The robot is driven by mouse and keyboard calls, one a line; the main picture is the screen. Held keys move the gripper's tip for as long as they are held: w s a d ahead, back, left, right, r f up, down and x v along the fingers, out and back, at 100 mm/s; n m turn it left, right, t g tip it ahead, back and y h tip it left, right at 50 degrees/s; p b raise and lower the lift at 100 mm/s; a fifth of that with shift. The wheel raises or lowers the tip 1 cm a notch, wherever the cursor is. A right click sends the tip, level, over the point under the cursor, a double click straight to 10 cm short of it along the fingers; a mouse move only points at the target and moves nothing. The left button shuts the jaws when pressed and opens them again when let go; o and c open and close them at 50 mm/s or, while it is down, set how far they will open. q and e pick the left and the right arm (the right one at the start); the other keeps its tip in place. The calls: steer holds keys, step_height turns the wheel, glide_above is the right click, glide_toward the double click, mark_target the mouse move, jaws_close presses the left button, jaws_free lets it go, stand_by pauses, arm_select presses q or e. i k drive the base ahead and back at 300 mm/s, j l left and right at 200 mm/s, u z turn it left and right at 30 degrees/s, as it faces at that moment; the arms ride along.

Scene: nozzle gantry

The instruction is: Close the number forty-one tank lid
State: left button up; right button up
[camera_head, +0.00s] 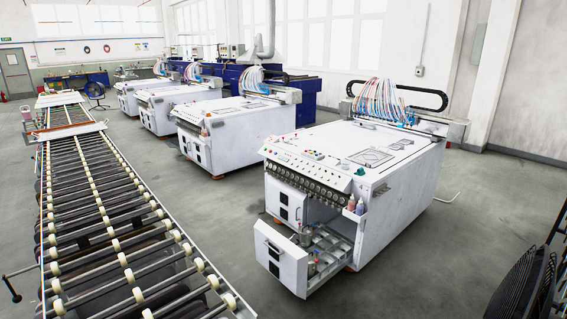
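The nearest white machine (410,165) stands right of centre. A drawer (280,262) at its lower front is pulled out toward me. Inside it are several grey tanks or lids (332,240), too small to tell apart. I cannot read a number forty-one on any of them, nor tell which lid stands open. Neither of my grippers shows in the head view.
A long roller conveyor (115,225) runs along the left. More white machines (235,125) stand behind the nearest one. Bare grey floor (215,220) lies between conveyor and machines. Dark stacked items (525,285) are at the lower right.

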mark_target(294, 239)
steer(key=i+l+u, duration=0.1)
steer(key=i+l, duration=0.7)
steer(key=l, duration=0.15)
steer(key=i+l, duration=0.2)
steer(key=i, duration=0.2)
steer(key=i+l+u, duration=0.15)
steer(key=i, duration=0.3)
steer(key=i+l, duration=0.35)
steer(key=i+u, duration=0.05)
